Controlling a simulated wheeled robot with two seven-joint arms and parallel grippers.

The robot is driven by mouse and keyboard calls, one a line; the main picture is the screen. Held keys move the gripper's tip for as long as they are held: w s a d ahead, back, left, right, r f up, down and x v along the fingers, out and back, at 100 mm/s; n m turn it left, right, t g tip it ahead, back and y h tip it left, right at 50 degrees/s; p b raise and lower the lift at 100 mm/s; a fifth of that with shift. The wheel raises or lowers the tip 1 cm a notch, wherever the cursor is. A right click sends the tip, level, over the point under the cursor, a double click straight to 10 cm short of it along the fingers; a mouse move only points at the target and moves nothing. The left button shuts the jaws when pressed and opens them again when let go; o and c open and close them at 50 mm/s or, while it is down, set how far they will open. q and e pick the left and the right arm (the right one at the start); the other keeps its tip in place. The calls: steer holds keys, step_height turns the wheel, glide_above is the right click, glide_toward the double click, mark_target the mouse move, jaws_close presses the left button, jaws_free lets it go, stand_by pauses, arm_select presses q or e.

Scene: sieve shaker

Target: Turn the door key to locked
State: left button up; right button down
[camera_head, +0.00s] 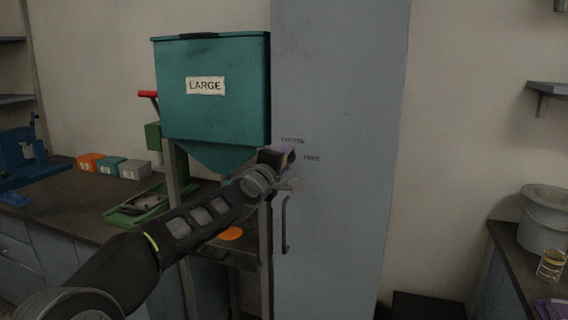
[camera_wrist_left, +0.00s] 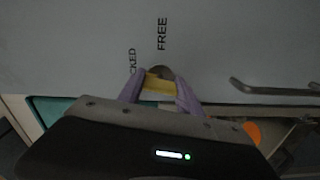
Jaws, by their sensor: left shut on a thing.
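The tall grey cabinet door (camera_head: 340,120) carries a LOCKED label (camera_head: 292,140) and, lower and to the right, a FREE label (camera_head: 312,158). My left gripper (camera_head: 289,155) is at the door just beside these labels. In the left wrist view its purple fingers (camera_wrist_left: 160,88) are shut on the yellow key (camera_wrist_left: 158,84), in front of a small round grey lock plate (camera_wrist_left: 161,72). The FREE label (camera_wrist_left: 162,34) is beyond the key, and LOCKED is partly hidden by a finger. The key's exact angle is hard to tell. My right gripper is not in view.
A door handle (camera_head: 285,224) hangs below the gripper. A teal LARGE hopper (camera_head: 215,110) on a metal stand is close to the left. A bench with small boxes (camera_head: 110,165) is further left. A counter with a grey bucket (camera_head: 545,215) stands at right.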

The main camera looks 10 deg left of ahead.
arm_select(q)
steer(key=shift+n, duration=1.1)
steer(key=o, duration=1.4)
steer(key=shift+s+a+f+b, duration=0.1)
steer(key=shift+s+a+b, duration=0.05)
steer(key=shift+s+b, duration=0.4)
steer(key=s, duration=0.2)
steer(key=s+b, duration=0.1)
steer(key=s, duration=0.1)
steer(key=s+a, duration=0.1)
steer(key=s, duration=0.1)
steer(key=shift+s+a+b, duration=0.1)
steer(key=shift+s+b, duration=0.2)
